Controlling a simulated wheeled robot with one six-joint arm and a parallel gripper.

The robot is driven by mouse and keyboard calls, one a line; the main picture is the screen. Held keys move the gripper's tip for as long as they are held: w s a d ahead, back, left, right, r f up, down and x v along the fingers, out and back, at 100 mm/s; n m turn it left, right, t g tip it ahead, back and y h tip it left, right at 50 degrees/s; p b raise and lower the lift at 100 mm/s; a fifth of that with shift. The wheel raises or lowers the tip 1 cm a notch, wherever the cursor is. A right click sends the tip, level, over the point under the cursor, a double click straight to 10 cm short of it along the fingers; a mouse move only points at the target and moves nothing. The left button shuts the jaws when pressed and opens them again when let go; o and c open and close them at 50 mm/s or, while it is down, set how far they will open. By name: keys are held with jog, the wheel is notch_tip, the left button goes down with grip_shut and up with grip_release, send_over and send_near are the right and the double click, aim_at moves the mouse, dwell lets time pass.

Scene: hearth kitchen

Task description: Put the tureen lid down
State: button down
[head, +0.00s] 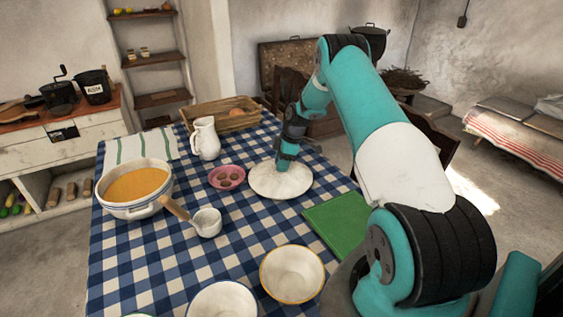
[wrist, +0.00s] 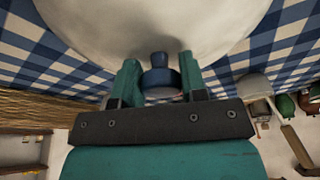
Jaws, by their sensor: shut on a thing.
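The tureen lid (head: 283,185) is a wide off-white dome with a blue knob (wrist: 160,80). It is over the blue checked tablecloth, right of the pink bowl. My gripper (head: 284,162) reaches down from above onto the knob. In the wrist view the fingers (wrist: 159,75) stand on either side of the knob and hold it. The lid looks level and low; I cannot tell whether its rim touches the cloth. The tureen (head: 131,209), white with a blue rim, stands uncovered at the left of the table with orange soup in it.
A pink bowl (head: 226,183) sits close left of the lid, and a green board (head: 342,222) lies to its lower right. A white jug (head: 206,139), wooden crate (head: 209,117), white ladle (head: 207,222) and cream bowl (head: 292,275) stand around. Bare cloth shows below the lid.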

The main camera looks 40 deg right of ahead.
jog(key=shift+f, duration=0.15)
jog(key=c, duration=0.7)
grip_release()
jog(key=shift+o, duration=0.2)
